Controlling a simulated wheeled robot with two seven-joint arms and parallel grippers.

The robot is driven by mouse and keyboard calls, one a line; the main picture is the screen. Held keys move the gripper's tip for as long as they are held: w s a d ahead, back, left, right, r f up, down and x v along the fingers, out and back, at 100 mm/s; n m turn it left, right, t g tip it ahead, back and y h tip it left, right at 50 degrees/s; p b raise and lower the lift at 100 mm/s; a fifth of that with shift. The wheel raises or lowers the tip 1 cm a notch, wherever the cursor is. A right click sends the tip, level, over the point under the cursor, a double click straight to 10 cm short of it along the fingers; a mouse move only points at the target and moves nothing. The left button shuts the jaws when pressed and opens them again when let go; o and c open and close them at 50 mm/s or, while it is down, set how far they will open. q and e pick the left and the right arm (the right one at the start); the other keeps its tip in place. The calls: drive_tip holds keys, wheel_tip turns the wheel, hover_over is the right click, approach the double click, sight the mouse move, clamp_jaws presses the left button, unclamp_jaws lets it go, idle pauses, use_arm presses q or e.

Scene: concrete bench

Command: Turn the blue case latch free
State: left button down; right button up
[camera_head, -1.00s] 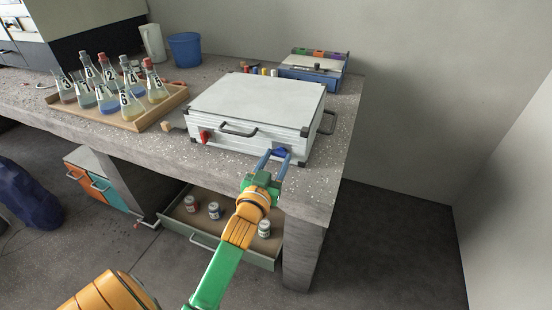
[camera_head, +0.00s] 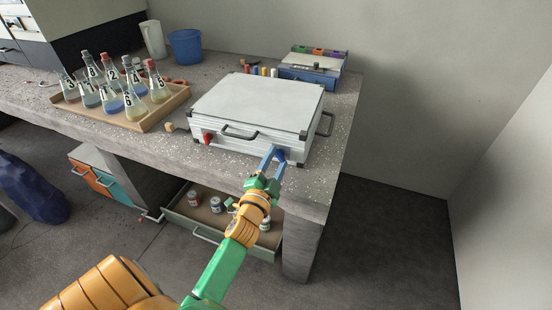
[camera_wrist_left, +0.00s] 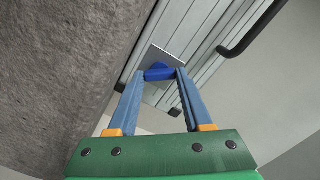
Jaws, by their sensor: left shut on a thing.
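The silver case (camera_head: 257,104) lies closed on the bench. Its blue latch (camera_head: 281,154) is on the front face near the right corner, and a red latch (camera_head: 207,137) is near the left corner. My left gripper (camera_head: 273,156) reaches up from below and is shut on the blue latch. In the left wrist view the blue latch (camera_wrist_left: 159,72) sits between the two blue fingertips, in front of a light metal plate on the ribbed case side (camera_wrist_left: 195,40). The fingers partly hide the latch in the head view. My right gripper is not in view.
A wooden tray (camera_head: 149,124) of numbered flasks stands left of the case. A blue toolbox (camera_head: 310,72) stands behind it. An open drawer (camera_head: 205,228) holding several small cans sits below the bench, under my left arm.

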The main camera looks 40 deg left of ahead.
use_arm(q)
drive_tip(key=m, duration=0.4)
drive_tip(key=shift+m+p, duration=0.3)
drive_tip(key=shift+m, duration=1.2)
drive_tip(key=shift+r, duration=0.1)
drive_tip(key=shift+c, duration=1.6)
unclamp_jaws()
